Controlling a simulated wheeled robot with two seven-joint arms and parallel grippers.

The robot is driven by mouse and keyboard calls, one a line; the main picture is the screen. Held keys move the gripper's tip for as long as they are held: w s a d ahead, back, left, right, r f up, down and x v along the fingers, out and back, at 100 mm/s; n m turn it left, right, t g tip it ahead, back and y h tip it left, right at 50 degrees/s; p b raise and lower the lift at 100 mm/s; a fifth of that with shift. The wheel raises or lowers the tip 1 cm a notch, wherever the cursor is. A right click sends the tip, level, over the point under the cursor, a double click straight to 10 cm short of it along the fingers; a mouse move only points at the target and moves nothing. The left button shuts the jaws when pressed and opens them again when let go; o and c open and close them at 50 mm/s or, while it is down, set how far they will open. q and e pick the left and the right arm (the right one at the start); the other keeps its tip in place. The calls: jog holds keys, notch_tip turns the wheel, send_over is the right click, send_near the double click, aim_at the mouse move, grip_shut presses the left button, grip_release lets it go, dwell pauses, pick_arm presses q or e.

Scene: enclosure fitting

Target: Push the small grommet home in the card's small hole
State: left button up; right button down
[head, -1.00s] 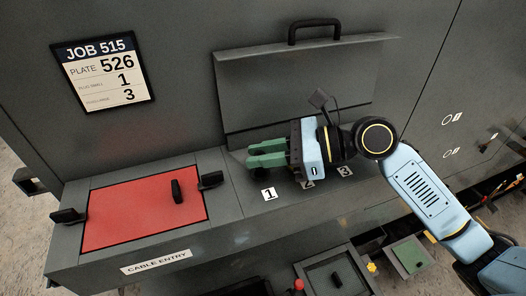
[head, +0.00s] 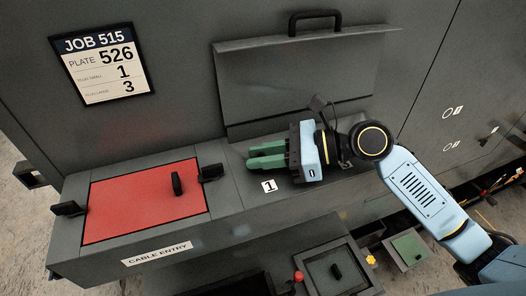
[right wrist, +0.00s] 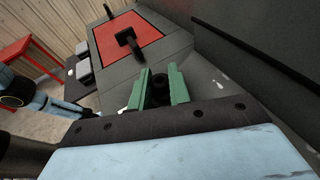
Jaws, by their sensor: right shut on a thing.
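My right gripper (head: 266,155) is over the grey ledge, with its green fingers pointing left. In the right wrist view its fingers (right wrist: 160,88) are shut on a small dark round piece, apparently the small grommet (right wrist: 159,82). The head view hides this piece. The job card (head: 103,63) on the back wall reads plate 526, plug small 1 and a 3 on the line below. The number 1 label (head: 269,186) lies on the ledge just below the fingers. No hole can be made out, and I cannot tell whether the grommet touches one.
A red plate (head: 140,205) with black clamps lies to the left, above the cable entry label (head: 157,253). A tilted grey cover (head: 300,90) with a black handle stands behind the gripper. Grey and green panels (head: 410,250) lie lower right.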

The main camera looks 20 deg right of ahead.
jog(key=shift+f, duration=0.2)
jog(key=shift+r, duration=0.1)
jog(key=shift+r, duration=1)
dwell(0.5)
jog(key=shift+f+b, duration=0.3)
jog(key=shift+f, duration=0.8)
dwell(0.3)
jog(key=c, duration=1.2)
grip_release()
jog(key=shift+s+f, duration=0.1)
jog(key=shift+c, duration=0.2)
